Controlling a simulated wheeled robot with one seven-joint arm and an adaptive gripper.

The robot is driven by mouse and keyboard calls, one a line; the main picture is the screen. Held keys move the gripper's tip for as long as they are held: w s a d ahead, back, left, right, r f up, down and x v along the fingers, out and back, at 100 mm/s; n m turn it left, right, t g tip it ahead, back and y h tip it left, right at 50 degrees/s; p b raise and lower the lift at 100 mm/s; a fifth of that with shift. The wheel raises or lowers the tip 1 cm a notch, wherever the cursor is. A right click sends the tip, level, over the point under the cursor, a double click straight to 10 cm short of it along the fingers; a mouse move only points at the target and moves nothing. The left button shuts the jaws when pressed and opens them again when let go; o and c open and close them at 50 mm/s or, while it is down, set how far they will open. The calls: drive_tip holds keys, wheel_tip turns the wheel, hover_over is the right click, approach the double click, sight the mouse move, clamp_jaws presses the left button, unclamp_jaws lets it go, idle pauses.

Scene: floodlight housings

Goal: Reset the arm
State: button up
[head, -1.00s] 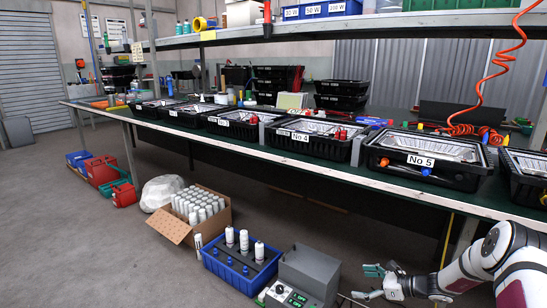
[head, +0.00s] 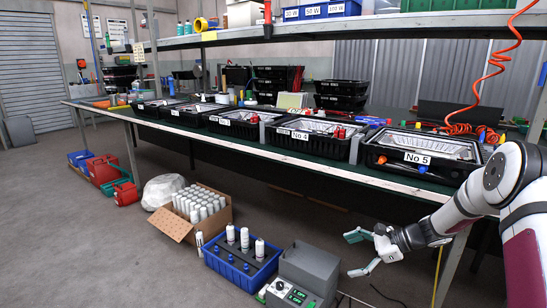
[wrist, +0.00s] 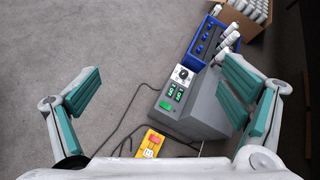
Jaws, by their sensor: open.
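My gripper (head: 358,254) is at the lower right of the head view, in front of the workbench and to the right of a grey control box. Its jaws are spread open with nothing between them. In the wrist view my gripper (wrist: 160,100) shows two green-padded fingers wide apart, with floor and the grey control box (wrist: 192,110) beyond them. The right finger overlaps part of the box in that picture. My arm reaches in from the right edge of the head view.
The workbench (head: 290,158) carries several black floodlight housings, including No 5 (head: 425,150). On the floor stand a blue crate (head: 235,270) with white bottles, a cardboard box (head: 175,231) of white cans and the control box (head: 302,275). A yellow switch box (wrist: 150,143) and cables lie nearby.

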drive_tip(key=s+a+r+n+g+h, duration=0.25)
drive_tip(key=s+a+r+n, duration=0.25)
drive_tip(key=s+r, duration=0.65)
drive_tip(key=s+a+r+n+g+h, duration=0.2)
drive_tip(key=s+a+r+n+h, duration=0.3)
drive_tip(key=s+r, duration=0.65)
drive_tip(key=s+d+n+h, duration=0.2)
drive_tip(key=s+d+n, duration=0.15)
drive_tip(key=s, duration=1.05)
drive_tip(key=s+d+n+h, duration=0.15)
drive_tip(key=s+n, duration=0.35)
drive_tip(key=s, duration=0.8)
wheel_tip(320, 180, up, 36)
drive_tip(key=d+t+p, duration=0.1)
drive_tip(key=t+p, duration=0.4)
drive_tip(key=p, duration=2.8)
drive_tip(key=shift+p, duration=0.4)
drive_tip(key=shift+w+f, duration=0.1)
